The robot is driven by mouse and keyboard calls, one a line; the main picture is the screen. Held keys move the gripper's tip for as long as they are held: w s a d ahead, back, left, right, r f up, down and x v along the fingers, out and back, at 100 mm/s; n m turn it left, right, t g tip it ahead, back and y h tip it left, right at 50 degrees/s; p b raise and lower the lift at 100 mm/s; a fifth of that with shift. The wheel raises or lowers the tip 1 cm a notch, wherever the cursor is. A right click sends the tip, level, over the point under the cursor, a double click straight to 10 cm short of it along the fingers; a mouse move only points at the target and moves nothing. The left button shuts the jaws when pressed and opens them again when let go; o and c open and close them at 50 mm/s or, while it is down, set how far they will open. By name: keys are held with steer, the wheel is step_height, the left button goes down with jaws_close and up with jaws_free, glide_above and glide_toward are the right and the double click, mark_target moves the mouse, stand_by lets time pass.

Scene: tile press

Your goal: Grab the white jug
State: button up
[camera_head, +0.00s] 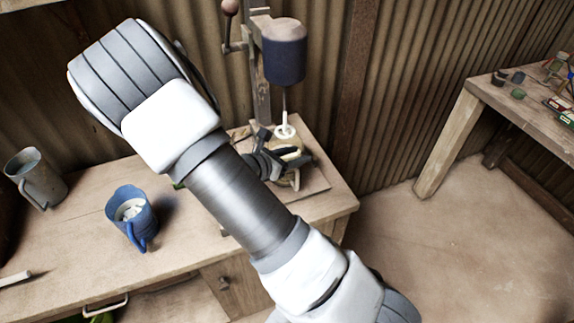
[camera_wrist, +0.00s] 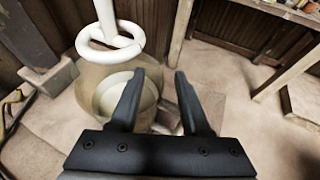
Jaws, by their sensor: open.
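A pale, cream-coloured, see-through vessel (camera_head: 288,147) stands under the press on the workbench; it is the nearest match to the white jug. It also shows in the wrist view (camera_wrist: 90,84), with a round white shape inside. A white ring tool (camera_wrist: 112,46) hangs from a rod at its top. My gripper (camera_wrist: 158,82) is open, with nothing held. In the wrist view its left finger overlaps the vessel's right side, and its right finger is clear to the right. I cannot tell whether they touch. My arm and gripper hide part of the vessel in the head view.
The press (camera_head: 284,52) with its dark cylinder and lever rises behind the vessel. A blue jug (camera_head: 121,207) with white contents and a grey metal jug (camera_head: 48,183) stand at the left of the workbench (camera_head: 75,235). Another table (camera_head: 478,95) is at the right, with open floor between.

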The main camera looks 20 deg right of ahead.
jaws_close()
stand_by(1.4)
